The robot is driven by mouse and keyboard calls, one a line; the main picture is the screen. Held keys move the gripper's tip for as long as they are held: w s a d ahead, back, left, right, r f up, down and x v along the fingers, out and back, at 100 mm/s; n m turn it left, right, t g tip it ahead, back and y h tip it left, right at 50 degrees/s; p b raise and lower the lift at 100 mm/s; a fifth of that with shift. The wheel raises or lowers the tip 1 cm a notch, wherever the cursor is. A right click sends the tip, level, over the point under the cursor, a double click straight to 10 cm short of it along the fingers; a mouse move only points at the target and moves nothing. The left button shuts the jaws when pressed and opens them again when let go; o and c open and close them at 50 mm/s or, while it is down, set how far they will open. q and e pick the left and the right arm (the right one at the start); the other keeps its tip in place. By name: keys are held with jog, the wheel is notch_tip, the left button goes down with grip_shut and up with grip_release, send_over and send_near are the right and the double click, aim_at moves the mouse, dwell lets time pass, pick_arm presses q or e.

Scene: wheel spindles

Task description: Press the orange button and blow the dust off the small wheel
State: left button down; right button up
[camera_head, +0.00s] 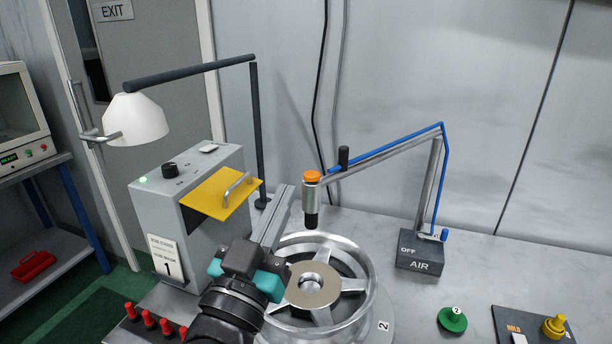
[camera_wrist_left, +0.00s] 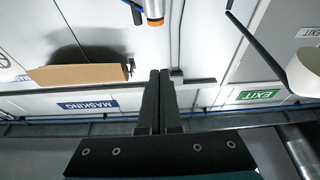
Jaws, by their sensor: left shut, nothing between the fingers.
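The orange button (camera_head: 312,176) sits on top of the metal air nozzle (camera_head: 311,195), which hangs from a jointed arm above the wheel. The button also shows upside down at the top of the left wrist view (camera_wrist_left: 155,21). The silver spoked wheel (camera_head: 367,275) lies flat on its stand, with a bronze-grey hub disc. I cannot make out dust on it. My left gripper (camera_head: 285,192) is shut and empty, its fingers pointing up and away, just left of the nozzle and apart from the button. The closed fingers show in the left wrist view (camera_wrist_left: 160,74). My right gripper is not in view.
A dark AIR box (camera_head: 420,259) marked OFF stands right of the wheel. A grey machine (camera_head: 186,235) with a yellow flap (camera_head: 215,195) stands left. A white lamp (camera_head: 137,120) hangs over it. Red pegs (camera_head: 148,318), a green knob (camera_head: 452,319) and a yellow knob (camera_head: 554,326) stand in front.

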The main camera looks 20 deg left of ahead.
pick_arm(q)
notch_tip(320, 180, up, 3)
send_over(306, 178)
jog(key=s, duration=0.1)
jog(key=shift+s+d+f+b, duration=0.15)
jog(key=shift+f+b, duration=0.3)
jog(key=shift+f, duration=1.5)
